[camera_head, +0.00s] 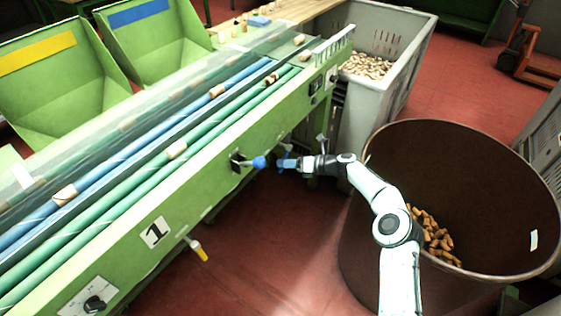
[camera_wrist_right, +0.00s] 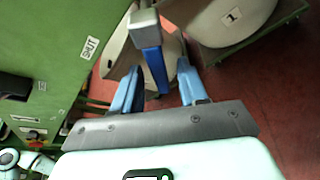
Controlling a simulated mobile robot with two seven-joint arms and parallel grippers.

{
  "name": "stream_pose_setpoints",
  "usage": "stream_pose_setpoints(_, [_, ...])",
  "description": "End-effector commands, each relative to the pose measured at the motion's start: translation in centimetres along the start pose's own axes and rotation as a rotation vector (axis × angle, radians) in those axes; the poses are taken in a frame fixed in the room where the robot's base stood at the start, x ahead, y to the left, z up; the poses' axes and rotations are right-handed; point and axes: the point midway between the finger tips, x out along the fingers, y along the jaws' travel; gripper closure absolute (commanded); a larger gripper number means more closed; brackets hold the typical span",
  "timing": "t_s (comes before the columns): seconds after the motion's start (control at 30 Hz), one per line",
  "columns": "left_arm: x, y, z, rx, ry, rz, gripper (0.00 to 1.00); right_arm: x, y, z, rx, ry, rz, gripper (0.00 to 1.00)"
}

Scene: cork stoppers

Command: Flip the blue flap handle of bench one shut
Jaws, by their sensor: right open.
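The blue flap handle (camera_head: 259,162) is on a lever that sticks out from a dark slot in the front of green bench one (camera_head: 215,185). In the right wrist view the blue handle (camera_wrist_right: 155,70) hangs from a grey metal lever and appears between my two blue fingers. My right gripper (camera_head: 282,161) is open, just right of the handle in the head view. I cannot tell whether a finger touches it. A SHUT label (camera_wrist_right: 90,47) is on the green panel to the left in the wrist view. My left gripper is not in view.
A large brown drum (camera_head: 470,165) with corks at its bottom stands to the right. A grey bin (camera_head: 405,85) of pale corks stands behind my right arm. A yellow handle (camera_head: 200,252) sticks out lower on the bench front. Red floor (camera_head: 270,250) is clear before the bench.

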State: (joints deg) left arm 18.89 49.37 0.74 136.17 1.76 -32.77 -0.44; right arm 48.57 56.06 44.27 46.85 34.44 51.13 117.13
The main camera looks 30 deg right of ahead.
Motion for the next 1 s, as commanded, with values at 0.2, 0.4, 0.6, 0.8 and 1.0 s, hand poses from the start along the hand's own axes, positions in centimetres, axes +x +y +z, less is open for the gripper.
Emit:
stream_pose_setpoints(0.2, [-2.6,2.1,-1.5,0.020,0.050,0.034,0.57,-5.5,0.1,0.2,0.001,-0.001,-0.004,0.57])
stream_pose_setpoints(0.4, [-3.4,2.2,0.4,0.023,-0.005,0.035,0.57,-8.7,0.1,0.1,0.002,-0.001,-0.002,0.57])
stream_pose_setpoints(0.6, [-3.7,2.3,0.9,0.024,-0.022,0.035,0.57,-9.9,0.0,0.0,0.000,0.000,-0.001,0.57])
stream_pose_setpoints(0.8, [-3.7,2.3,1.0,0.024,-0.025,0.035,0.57,-9.9,0.0,0.0,0.000,0.000,0.000,0.57])
stream_pose_setpoints(1.0, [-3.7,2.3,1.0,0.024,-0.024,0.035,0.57,-8.5,0.0,-1.6,-0.033,0.037,-0.012,0.57])
